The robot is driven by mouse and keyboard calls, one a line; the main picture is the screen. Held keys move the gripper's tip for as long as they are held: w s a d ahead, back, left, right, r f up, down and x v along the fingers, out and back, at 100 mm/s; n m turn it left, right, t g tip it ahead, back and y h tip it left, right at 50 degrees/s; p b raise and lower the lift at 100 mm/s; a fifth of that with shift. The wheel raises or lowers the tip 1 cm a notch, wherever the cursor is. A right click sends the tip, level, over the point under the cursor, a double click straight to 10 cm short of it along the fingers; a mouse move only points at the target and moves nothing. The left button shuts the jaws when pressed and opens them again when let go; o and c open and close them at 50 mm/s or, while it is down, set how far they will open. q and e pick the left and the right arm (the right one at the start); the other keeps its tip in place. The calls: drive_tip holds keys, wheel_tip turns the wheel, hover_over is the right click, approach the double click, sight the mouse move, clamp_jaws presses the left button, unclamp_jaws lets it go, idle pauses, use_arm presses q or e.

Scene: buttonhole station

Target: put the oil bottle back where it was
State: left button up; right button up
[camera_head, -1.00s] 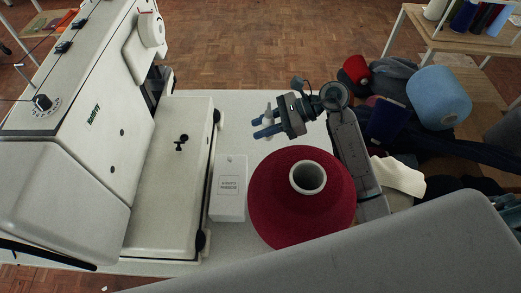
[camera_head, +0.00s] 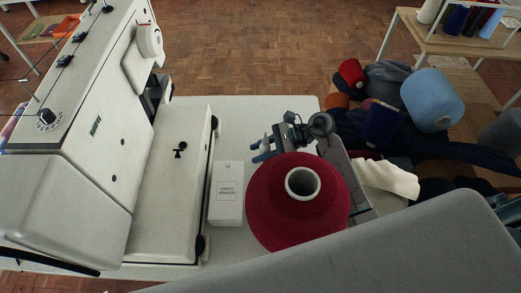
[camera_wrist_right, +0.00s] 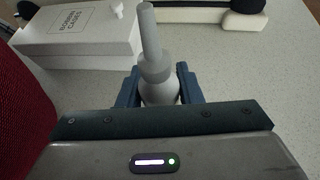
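The oil bottle (camera_wrist_right: 159,88) is light grey with a long thin spout, seen between the two blue fingers of my right gripper (camera_wrist_right: 159,92) in the right wrist view. The fingers close on its sides. In the head view my right gripper (camera_head: 263,150) is low over the white table, just behind the red thread cone, and the bottle's pale spout (camera_head: 266,141) shows between its fingers. The bottle looks about upright. I cannot tell whether its base touches the table. My left gripper is not in view.
The red thread cone (camera_head: 277,212) stands close in front of my right gripper. A white bobbin-case box (camera_head: 227,205) stands left of the cone, beside the sewing machine (camera_head: 168,190). The white table (camera_head: 255,112) is clear behind the gripper. Yarn and cloth (camera_head: 390,175) lie at right.

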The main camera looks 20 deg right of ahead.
drive_tip(key=o, duration=0.3)
drive_tip(key=shift+r, duration=0.1)
drive_tip(key=shift+d, duration=0.35)
drive_tip(key=b+v, duration=0.4)
drive_tip(key=v, duration=0.5)
drive_tip(key=shift+s+d+r, duration=0.1)
drive_tip(key=shift+d, duration=0.25)
drive_tip(key=shift+v, duration=0.8)
drive_tip(key=shift+r, duration=0.15)
